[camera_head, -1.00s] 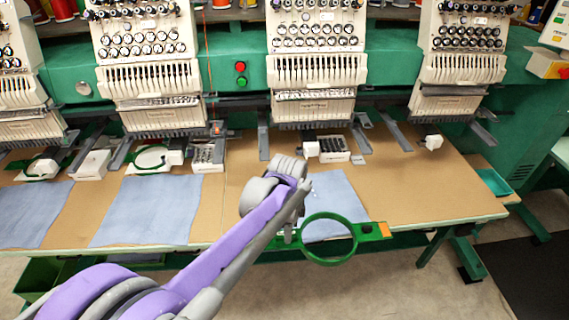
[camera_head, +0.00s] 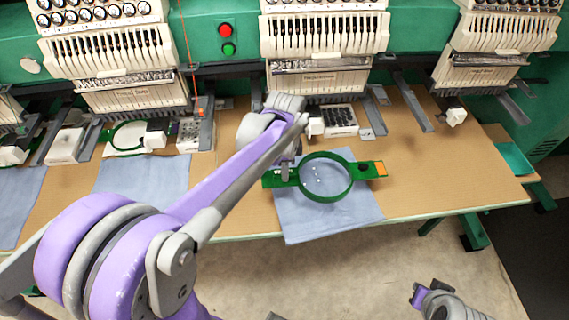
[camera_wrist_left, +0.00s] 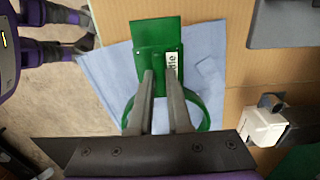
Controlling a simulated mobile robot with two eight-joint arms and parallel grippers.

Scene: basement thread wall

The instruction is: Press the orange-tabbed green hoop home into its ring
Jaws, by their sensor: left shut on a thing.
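The green hoop (camera_head: 351,178) is a round frame with a flat bar across it and an orange tab (camera_head: 381,169) at its right end. My left gripper (camera_head: 286,172) is shut on the left end of its bar. In the left wrist view both fingers close on the hoop's bar (camera_wrist_left: 158,50), which carries a small white label. The hoop is over the blue cloth (camera_head: 300,220); I cannot tell whether it touches it. I cannot make out a separate ring under the hoop. Part of my right arm (camera_head: 435,300) shows at the lower right; its finger state is unclear.
White embroidery heads (camera_head: 323,50) stand along the back above the brown table (camera_head: 450,180). A white tray of dark parts (camera_head: 340,121) lies behind the hoop. Another green hoop (camera_head: 128,137) is at the left machine. The table right of the hoop is mostly clear.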

